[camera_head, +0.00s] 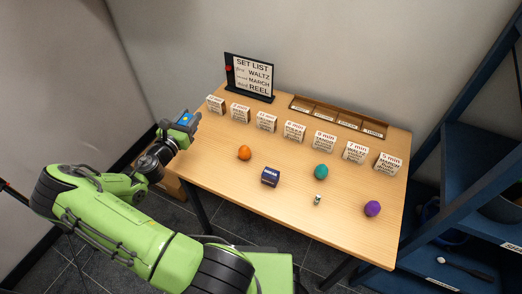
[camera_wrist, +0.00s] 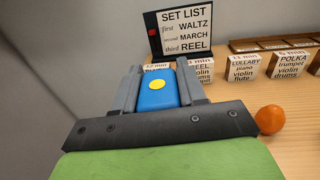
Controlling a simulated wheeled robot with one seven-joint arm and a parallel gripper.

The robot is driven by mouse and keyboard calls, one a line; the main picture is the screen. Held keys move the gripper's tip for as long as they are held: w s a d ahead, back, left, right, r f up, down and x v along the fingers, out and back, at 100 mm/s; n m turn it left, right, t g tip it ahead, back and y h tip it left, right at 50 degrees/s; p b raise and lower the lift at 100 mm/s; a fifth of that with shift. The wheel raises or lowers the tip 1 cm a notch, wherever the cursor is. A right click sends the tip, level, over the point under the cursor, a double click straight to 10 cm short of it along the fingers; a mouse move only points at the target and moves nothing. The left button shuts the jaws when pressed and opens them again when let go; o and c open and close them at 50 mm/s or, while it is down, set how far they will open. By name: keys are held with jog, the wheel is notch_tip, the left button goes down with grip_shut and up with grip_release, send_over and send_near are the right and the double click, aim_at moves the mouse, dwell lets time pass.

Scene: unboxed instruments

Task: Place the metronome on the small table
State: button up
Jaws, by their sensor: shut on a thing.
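My gripper (camera_wrist: 157,95) is shut on a blue block with a yellow disc (camera_wrist: 156,90); I cannot tell for sure that it is the metronome. In the head view this blue block (camera_head: 185,119) is at the table's left edge, and it appears raised above the top. The wooden table (camera_head: 220,160) fills the middle of the head view. A brown wooden piece (camera_head: 173,186), mostly hidden by my arm, shows left of the table; I cannot tell whether it is a small table.
Several white labelled cards (camera_head: 294,131) stand in a row behind an orange ball (camera_head: 245,152), dark blue box (camera_head: 270,177), teal ball (camera_head: 321,172), small metallic item (camera_head: 317,200) and purple ball (camera_head: 372,208). A set list sign (camera_head: 250,77) and wooden tray (camera_head: 340,104) stand behind. Blue shelving (camera_head: 450,190) is right.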

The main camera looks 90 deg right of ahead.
jog(key=s+d+m+g, duration=0.1)
jog(key=s+d+g, duration=0.15)
jog(key=s, duration=0.35)
jog(key=shift+t+y, duration=0.3)
jog(key=shift+t, duration=0.05)
jog(key=f+b, duration=0.1)
jog(key=f, duration=0.2)
jog(key=f+b, duration=0.1)
jog(key=f, duration=0.3)
jog(key=f+b, duration=0.2)
jog(key=f, duration=0.1)
jog(key=shift+s+d+f, duration=0.15)
jog(key=shift+d+f, duration=0.05)
jog(key=shift+d, duration=0.05)
jog(key=o, duration=1.1)
jog(key=shift+a+r, duration=0.1)
jog(key=p+v, duration=0.1)
jog(key=v, duration=1.1)
jog(key=shift+p, duration=0.35)
